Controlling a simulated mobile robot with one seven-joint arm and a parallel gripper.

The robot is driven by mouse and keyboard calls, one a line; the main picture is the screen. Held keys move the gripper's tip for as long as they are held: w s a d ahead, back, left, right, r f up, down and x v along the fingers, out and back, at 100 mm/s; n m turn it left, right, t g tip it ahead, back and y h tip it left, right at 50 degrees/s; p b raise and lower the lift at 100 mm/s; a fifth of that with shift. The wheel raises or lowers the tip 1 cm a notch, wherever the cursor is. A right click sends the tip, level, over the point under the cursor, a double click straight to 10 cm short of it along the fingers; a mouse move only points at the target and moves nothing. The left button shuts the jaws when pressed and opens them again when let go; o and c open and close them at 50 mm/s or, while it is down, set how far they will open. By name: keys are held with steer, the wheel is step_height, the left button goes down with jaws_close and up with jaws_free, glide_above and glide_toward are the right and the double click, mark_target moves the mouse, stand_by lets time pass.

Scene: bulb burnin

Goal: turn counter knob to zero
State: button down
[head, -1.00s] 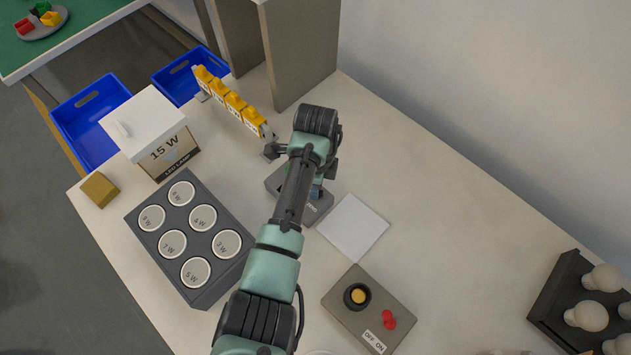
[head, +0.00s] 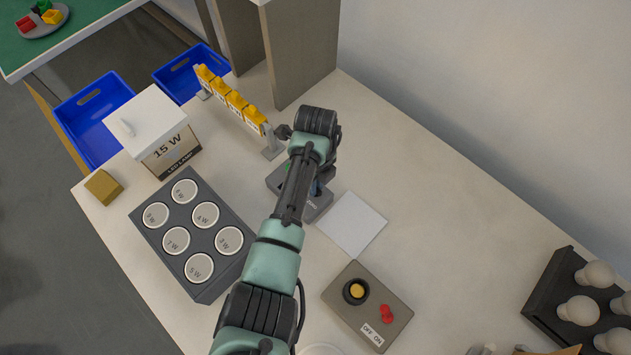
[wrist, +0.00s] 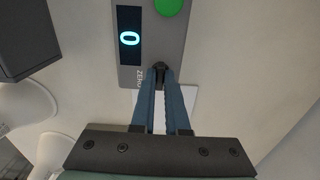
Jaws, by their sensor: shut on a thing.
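The counter (wrist: 178,50) is a grey box on the table, seen from above in the wrist view. Its dark display (wrist: 130,39) shows a glowing 0, and a round green button (wrist: 168,5) sits beside it. The small black knob (wrist: 160,66) is at the counter's edge by the ZERO label. My gripper (wrist: 160,78) is shut on the knob, its two blue fingers on either side of it. In the head view my arm covers much of the counter (head: 318,205), and the knob is hidden there.
A white sheet (head: 352,225) lies right of the counter. A switch box (head: 367,305) stands in front, a dark tray of round labelled seats (head: 150,237) to the left. A rail with yellow tags (head: 237,103) stands behind, a white-lidded lamp box (head: 146,118) at left, and bulbs (head: 578,310) at right.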

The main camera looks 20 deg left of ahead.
stand_by(0.3)
steer(key=c, duration=0.9)
jaws_free()
step_height(320, 180, up, 13)
steer(key=shift+r+b, duration=0.1)
steer(key=shift+b, duration=0.25)
